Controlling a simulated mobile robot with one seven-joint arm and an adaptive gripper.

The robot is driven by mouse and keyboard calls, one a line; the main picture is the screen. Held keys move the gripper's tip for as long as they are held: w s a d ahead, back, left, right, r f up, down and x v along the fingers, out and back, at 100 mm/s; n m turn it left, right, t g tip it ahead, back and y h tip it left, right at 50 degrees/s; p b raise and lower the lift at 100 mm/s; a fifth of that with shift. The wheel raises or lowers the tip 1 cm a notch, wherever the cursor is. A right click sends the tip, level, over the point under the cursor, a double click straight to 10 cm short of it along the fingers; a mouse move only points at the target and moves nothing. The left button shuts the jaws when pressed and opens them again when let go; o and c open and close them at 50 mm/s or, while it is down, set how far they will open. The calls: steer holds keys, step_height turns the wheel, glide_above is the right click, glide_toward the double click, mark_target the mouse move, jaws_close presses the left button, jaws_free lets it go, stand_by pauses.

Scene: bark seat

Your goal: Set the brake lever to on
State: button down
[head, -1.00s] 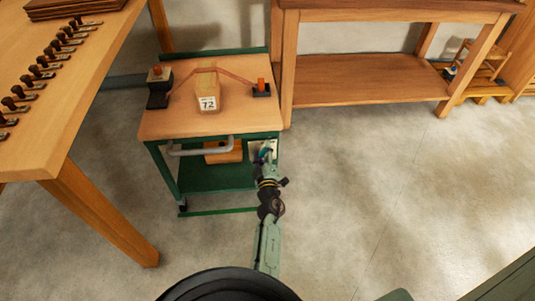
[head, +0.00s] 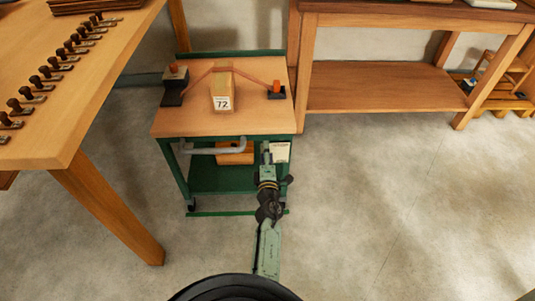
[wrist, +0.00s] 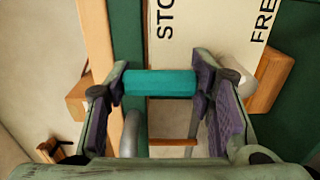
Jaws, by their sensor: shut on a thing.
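The brake lever's teal handle (wrist: 160,83) lies crosswise between the two fingers of my gripper (wrist: 160,88) in the wrist view, and the fingers are shut on it. The handle is below and nearer the "STO" lettering. In the head view my gripper (head: 266,156) is at the trolley's front right, just left of the plate (head: 281,152). The lever's pivot is hidden.
The green trolley (head: 163,161) has a wooden top with a block marked 72 (head: 223,102) and a grey front handle (head: 215,149). A wooden table (head: 105,105) stands left, a shelved bench (head: 380,88) at the back right. The floor at right is clear.

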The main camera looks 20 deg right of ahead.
steer(key=c, duration=0.7)
jaws_free()
steer(key=v, duration=0.7)
steer(key=shift+s+a, duration=0.1)
steer(key=shift+s, duration=0.15)
